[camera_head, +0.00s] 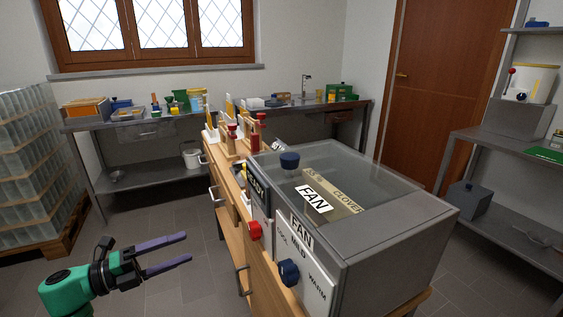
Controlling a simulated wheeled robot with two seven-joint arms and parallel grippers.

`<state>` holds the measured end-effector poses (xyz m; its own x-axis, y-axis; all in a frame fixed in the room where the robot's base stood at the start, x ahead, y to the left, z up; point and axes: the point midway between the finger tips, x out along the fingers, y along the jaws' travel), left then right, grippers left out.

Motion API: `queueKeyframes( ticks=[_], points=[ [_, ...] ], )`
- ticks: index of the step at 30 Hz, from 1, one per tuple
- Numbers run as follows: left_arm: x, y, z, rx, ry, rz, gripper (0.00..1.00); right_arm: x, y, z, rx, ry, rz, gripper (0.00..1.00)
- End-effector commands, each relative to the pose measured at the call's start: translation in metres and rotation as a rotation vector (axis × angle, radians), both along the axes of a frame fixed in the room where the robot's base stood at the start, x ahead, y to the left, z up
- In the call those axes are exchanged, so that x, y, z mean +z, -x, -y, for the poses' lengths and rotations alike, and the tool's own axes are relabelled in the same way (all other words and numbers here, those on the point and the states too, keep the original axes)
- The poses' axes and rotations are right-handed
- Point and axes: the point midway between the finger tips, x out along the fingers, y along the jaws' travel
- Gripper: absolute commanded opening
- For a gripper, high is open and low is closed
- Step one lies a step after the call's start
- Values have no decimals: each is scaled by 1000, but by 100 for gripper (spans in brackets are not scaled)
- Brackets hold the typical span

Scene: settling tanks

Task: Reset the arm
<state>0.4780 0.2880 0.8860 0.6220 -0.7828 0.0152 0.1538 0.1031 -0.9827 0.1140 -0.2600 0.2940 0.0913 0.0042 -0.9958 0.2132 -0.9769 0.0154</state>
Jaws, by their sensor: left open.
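My left gripper (186,248) shows at the lower left of the head view, on a green wrist with a black joint. Its two purple fingers are apart, with nothing between them, and point right. It hangs over the tiled floor, to the left of the wooden cabinet and apart from it. My right gripper is not in view.
A grey machine (400,240) with a glass lid, a blue knob (289,272) and a red knob (254,230) stands on a wooden cabinet (229,215). Benches line the back wall. A loaded pallet (40,170) stands left, shelves (510,160) right. Floor (165,210) around my left gripper is clear.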

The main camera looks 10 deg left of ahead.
Motion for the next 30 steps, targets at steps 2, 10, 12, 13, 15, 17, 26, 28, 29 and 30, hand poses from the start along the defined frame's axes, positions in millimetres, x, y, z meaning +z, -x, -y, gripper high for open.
queueKeyframes(
  ticks=[2, 10, 12, 13, 15, 17, 26, 28, 29, 30],
  points=[
    [-28, -16, -35, 176, 113, -118, 86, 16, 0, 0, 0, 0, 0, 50],
    [-248, 28, -131, 888, 533, -731, 86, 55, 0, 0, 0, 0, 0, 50],
    [-304, 65, -129, 1037, 603, -890, 86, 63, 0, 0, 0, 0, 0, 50],
    [-327, 82, -125, 1096, 629, -957, 86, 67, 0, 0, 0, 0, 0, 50],
    [-374, 128, -110, 1229, 678, -1114, 86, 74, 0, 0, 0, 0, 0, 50],
    [-409, 170, -91, 1336, 704, -1247, 86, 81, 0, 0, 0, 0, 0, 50],
    [-487, 349, 20, 1713, 698, -1753, 86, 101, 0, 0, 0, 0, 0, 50],
    [-489, 362, 29, 1739, 689, -1788, 86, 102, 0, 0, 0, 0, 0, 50],
    [-490, 365, 30, 1745, 687, -1795, 86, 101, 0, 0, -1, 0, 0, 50],
    [-491, 366, 31, 1746, 686, -1797, 86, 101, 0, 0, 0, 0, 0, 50]
  ],
)
